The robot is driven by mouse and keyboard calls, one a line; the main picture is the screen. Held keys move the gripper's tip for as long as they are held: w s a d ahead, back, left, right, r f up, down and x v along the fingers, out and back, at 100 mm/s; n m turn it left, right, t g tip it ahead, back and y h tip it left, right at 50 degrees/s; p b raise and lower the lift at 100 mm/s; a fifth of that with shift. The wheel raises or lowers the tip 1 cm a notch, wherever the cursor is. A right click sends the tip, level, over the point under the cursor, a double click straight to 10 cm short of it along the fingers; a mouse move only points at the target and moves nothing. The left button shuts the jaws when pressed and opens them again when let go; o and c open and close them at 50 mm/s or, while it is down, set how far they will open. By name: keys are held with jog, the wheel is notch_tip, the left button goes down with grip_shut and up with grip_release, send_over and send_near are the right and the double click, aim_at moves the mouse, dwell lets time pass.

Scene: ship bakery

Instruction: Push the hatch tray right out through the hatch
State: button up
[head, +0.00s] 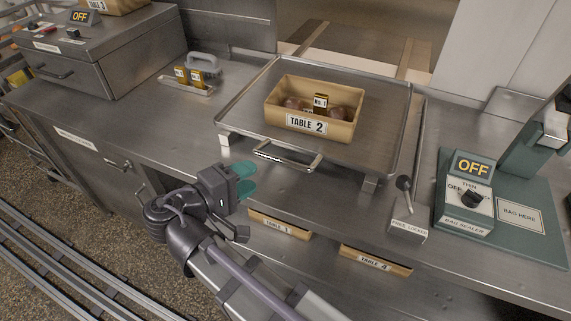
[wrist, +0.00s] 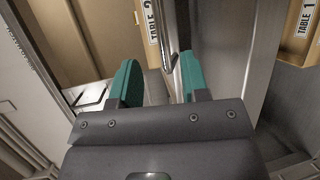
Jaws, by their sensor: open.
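The hatch tray (head: 375,108) is a flat metal tray on the counter in front of the hatch opening (head: 350,38). A bar handle (head: 287,158) runs along its near edge. A wooden box (head: 310,137) labelled TABLE 2 sits on the tray with brown rolls and a No. 1 tag in it. My gripper (head: 245,180), with green fingers, is open and empty, left of and nearer than the handle. In the wrist view the fingers (wrist: 160,85) point towards the handle bar (wrist: 168,45); whether they touch it cannot be told.
A lever (head: 405,188) on a small labelled box stands right of the tray. A green bag sealer (head: 468,200) reading OFF is further right. Wooden boxes labelled TABLE 1 (head: 279,226) and another (head: 375,262) sit below the counter edge. A small tray with yellow tags (head: 187,83) lies left.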

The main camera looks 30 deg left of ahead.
aim_at(278, 162)
jog(key=b+x, duration=0.1)
jog(key=x, duration=0.9)
jog(key=shift+b, duration=0.4)
grip_shut()
